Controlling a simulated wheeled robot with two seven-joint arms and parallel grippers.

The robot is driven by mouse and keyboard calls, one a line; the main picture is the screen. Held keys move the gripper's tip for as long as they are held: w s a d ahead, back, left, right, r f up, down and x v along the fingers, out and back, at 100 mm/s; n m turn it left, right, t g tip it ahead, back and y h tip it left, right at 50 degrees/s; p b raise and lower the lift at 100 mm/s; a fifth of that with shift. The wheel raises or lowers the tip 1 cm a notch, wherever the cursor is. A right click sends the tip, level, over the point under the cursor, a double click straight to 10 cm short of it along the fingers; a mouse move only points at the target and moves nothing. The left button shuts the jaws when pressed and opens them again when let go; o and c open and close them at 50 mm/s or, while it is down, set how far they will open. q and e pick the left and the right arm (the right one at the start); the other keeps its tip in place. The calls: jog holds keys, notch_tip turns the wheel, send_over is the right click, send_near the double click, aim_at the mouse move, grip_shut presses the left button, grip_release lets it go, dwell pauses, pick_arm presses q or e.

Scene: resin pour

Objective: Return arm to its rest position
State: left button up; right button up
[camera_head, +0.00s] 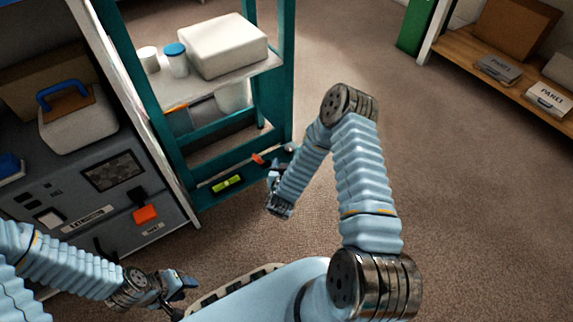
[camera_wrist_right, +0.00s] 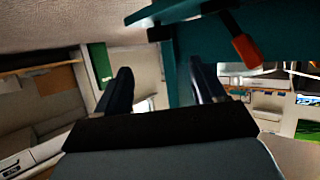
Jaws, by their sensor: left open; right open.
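My right arm comes in from the lower right of the head view, bends at the elbow and reaches toward the teal shelf rack. My right gripper (camera_head: 273,177) hangs beside the front of the rack. In the right wrist view its two dark fingers (camera_wrist_right: 160,88) stand apart with nothing between them. My left gripper (camera_head: 183,290) is low at the lower left of the head view, in front of the grey cabinet. It is open and appears empty.
The teal rack (camera_head: 282,75) carries a white box (camera_head: 222,45), a blue-lidded jar (camera_head: 176,62) and a white cup (camera_head: 148,60). A grey cabinet (camera_head: 85,205) holds a blue-handled container (camera_head: 78,125). A wooden shelf (camera_head: 490,75) stands far right. The carpet (camera_head: 470,200) is clear.

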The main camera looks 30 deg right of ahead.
jog(key=shift+s+a+r, duration=0.2)
jog(key=shift+s+a, duration=0.15)
jog(key=shift+s, duration=0.15)
jog(key=s+a+f+n+g+y, duration=0.2)
jog(key=s+a+y, duration=0.25)
jog(key=a, duration=0.25)
jog(key=s+a+f+n+g+y, duration=0.1)
jog(key=s+a+f+g+y, duration=0.15)
jog(key=a+y, duration=0.35)
jog(key=s+a+n+g+y, duration=0.15)
jog(key=s+a+g, duration=0.3)
jog(key=s, duration=0.55)
jog(key=s+a+r+g+p, duration=0.1)
jog(key=s+r+p, duration=0.2)
jog(key=r+p, duration=0.9)
jog(key=shift+r, duration=0.6)
